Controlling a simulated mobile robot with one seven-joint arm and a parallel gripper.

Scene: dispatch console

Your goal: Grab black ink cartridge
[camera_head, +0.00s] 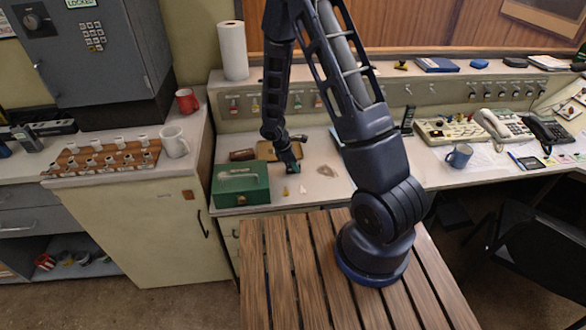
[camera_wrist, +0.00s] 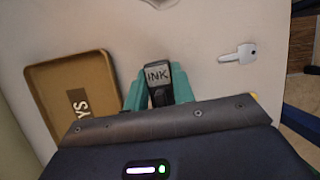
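The black ink cartridge (camera_wrist: 158,78), with a grey label reading "INK", shows in the wrist view between the two teal fingers of my gripper (camera_wrist: 160,85). The fingers lie close against its two sides, with no clear gap. In the head view my gripper (camera_head: 290,165) is low over the counter, just behind the right end of a green box. The cartridge cannot be made out in the head view. Whether it touches the counter is hard to tell.
A brown tray lettered "YS" (camera_wrist: 78,76) lies left of my gripper, and a silver key (camera_wrist: 238,54) lies to the right. The green box (camera_head: 241,180) stands at the counter's front edge. A wooden slatted top (camera_head: 270,260) is in front.

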